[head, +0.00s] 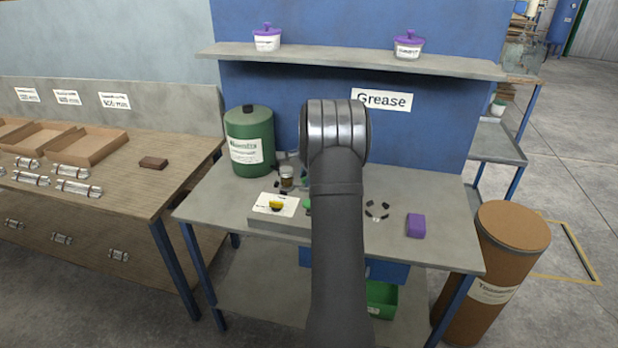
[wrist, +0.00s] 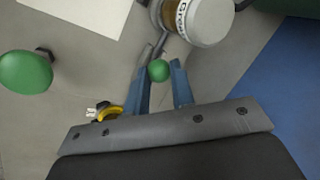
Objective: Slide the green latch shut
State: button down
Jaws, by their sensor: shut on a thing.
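My gripper (wrist: 161,70) shows in the wrist view with its two blue fingers on either side of a small round green knob (wrist: 159,71). It is shut on this knob, which I take to be the green latch's. A thin metal rod or arm shows just beyond the knob. A larger-looking green knob (wrist: 25,72) stands apart at the left of the wrist view. In the head view my own arm hides the gripper and most of the latch; a bit of green (head: 307,204) shows at its left edge. How far the latch has slid cannot be told.
A small labelled jar (wrist: 197,22) stands just beyond the fingers; it also shows in the head view (head: 287,178). A yellow knob (head: 276,205) sits on a white-topped block left of my arm. A green drum (head: 250,140) stands behind; a purple block (head: 416,225) lies right.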

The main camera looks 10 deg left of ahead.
jog(key=c, duration=1.2)
grip_release()
jog(key=shift+a, duration=0.25)
jog(key=shift+d, duration=0.1)
jog(key=v, duration=1.7)
jog(key=shift+r, duration=0.25)
jog(key=x, duration=1.7)
jog(key=shift+f, duration=0.4)
jog(key=shift+d+r, duration=0.15)
jog(key=shift+d, duration=0.45)
